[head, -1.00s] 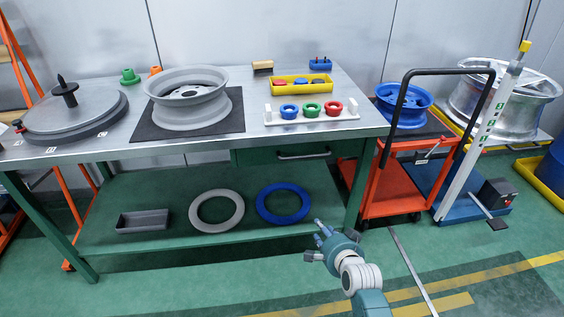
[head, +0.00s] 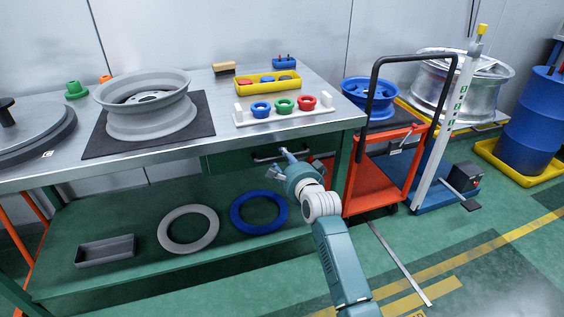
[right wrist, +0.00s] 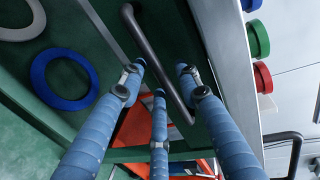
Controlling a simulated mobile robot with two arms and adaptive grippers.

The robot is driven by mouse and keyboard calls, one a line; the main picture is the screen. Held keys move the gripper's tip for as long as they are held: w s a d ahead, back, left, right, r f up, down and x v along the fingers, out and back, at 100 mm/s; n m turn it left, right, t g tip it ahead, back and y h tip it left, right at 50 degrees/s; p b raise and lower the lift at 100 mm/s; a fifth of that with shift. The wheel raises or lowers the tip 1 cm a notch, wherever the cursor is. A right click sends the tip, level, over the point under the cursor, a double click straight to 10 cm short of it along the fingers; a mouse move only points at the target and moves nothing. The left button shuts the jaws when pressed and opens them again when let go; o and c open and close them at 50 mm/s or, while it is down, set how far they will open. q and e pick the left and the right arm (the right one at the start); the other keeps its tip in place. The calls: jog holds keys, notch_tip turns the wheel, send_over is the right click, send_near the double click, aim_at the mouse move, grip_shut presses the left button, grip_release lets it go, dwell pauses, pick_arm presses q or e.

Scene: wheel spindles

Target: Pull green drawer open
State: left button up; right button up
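The green drawer (head: 222,161) sits under the right part of the workbench top and looks shut. Its dark bar handle (head: 266,156) is partly covered by my right gripper (head: 282,166) in the head view. In the right wrist view the handle (right wrist: 150,50) runs slantwise between the spread fingers of my right gripper (right wrist: 160,80). The fingers are open, with one on the right side of the bar and two on the left. I cannot tell whether any finger touches it. My left gripper is not in view.
The workbench (head: 175,152) carries a grey wheel rim (head: 150,105), a yellow tray (head: 246,89) and a white rack (head: 240,121) with coloured rings. A red cart (head: 372,187) stands close to the right.

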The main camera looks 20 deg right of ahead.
jog(key=shift+w, duration=0.5)
jog(key=shift+c, duration=0.2)
grip_shut()
jog(key=shift+s, duration=0.1)
